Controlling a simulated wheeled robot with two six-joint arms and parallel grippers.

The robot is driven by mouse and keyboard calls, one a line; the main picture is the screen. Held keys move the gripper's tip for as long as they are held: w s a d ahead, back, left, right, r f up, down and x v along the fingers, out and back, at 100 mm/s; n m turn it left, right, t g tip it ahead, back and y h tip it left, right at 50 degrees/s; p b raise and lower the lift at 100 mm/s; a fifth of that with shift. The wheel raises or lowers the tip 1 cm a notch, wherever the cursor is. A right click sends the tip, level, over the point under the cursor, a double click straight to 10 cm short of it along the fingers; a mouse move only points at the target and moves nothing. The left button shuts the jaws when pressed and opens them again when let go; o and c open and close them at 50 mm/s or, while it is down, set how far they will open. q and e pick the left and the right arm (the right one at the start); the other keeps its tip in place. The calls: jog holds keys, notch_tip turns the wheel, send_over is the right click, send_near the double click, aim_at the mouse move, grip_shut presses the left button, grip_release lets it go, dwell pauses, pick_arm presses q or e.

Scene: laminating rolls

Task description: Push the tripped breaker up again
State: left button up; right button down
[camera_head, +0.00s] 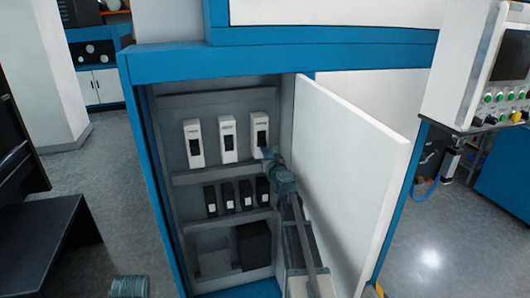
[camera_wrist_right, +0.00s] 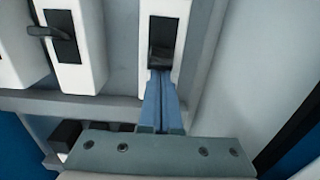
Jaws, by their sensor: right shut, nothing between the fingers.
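Three white breakers with black switch slots hang in a row in the open cabinet. The right breaker (camera_head: 259,122) is the one by my right gripper (camera_head: 267,153), which is at its lower end. In the right wrist view the shut blue fingers (camera_wrist_right: 160,76) point up at this breaker (camera_wrist_right: 177,8). Its dark toggle (camera_wrist_right: 160,54) sits low in the slot, right at the fingertips; I cannot tell whether they touch. The middle breaker (camera_head: 228,150) also shows in the wrist view (camera_wrist_right: 90,60), with its lever (camera_wrist_right: 42,32) sticking out. My left gripper is out of view.
The cabinet door (camera_head: 350,160) stands open close to the right of my right arm. Several small black units (camera_head: 228,195) sit on the row below, and a black box (camera_head: 254,245) is lower. A control panel (camera_head: 480,75) stands at the far right.

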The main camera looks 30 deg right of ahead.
jog(key=shift+s+r+p, duration=0.2)
jog(key=shift+r+p, duration=0.25)
dwell(0.6)
jog(key=shift+s+a+r+p, duration=0.1)
jog(key=shift+s+r+p, duration=0.1)
jog(key=shift+r+p, duration=0.5)
jog(key=shift+f, duration=0.2)
notch_tip(320, 180, down, 4)
jog(key=s+b, duration=0.1)
jog(key=b, duration=0.3)
jog(key=s+a+r+p, duration=0.2)
jog(key=s+r+p, duration=0.4)
jog(key=s, duration=0.1)
jog(key=shift+s+r, duration=0.4)
